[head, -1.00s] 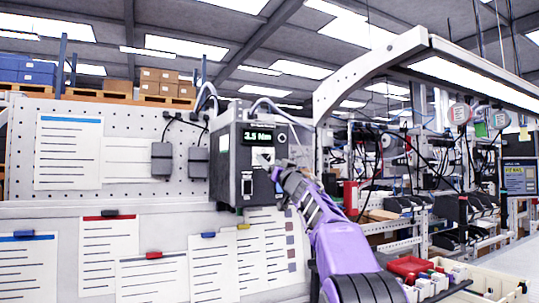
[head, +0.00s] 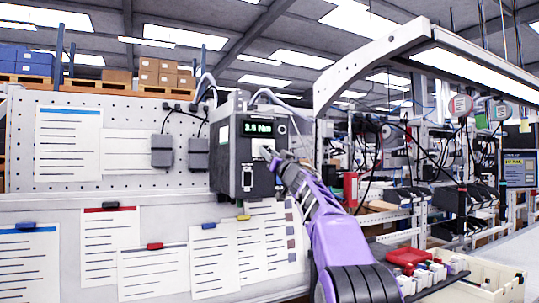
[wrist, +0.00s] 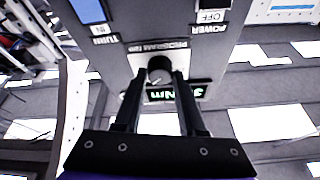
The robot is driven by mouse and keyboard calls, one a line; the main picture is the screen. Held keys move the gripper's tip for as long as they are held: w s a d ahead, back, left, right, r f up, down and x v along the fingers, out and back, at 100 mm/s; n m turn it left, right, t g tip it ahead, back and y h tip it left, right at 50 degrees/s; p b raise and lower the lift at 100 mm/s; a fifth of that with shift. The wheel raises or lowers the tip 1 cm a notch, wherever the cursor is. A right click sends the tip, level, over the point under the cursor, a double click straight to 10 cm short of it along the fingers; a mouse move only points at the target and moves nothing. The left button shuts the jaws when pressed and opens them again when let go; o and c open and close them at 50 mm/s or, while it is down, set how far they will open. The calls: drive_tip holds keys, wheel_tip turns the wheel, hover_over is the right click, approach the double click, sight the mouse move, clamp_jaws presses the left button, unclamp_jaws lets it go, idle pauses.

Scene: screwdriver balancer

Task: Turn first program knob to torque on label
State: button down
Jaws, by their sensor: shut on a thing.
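The dark control box (head: 229,182) hangs on the pegboard wall in the head view, with a lit green display (head: 258,128) whose small reading ends in Nm. In the wrist view the black round program knob (wrist: 159,66) sits on the box face, just beside a label strip (wrist: 157,45) that reads upside down and seems to say PROGRAM. My gripper (wrist: 160,80) is shut on the knob, one finger on each side. In the head view my gripper (head: 271,158) reaches the box face from the lower right and hides the knob.
Paper sheets (head: 265,250) hang below the box. Cables (head: 207,86) run above it. A tray of parts (head: 478,283) stands at lower right.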

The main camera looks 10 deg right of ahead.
drive_tip(key=shift+n, duration=0.3)
drive_tip(key=n+y, duration=0.1)
drive_tip(key=n, duration=0.2)
drive_tip(key=n+g+y, duration=0.1)
drive_tip(key=shift+d+n+y, duration=0.3)
drive_tip(key=shift+d+n, duration=0.05)
drive_tip(key=shift+n, duration=0.05)
drive_tip(key=shift+a+n+y, duration=0.1)
drive_tip(key=shift+n+y, duration=0.2)
drive_tip(key=shift+n, duration=0.3)
drive_tip(key=shift+w, duration=0.1)
drive_tip(key=shift+c, duration=2.4)
unclamp_jaws()
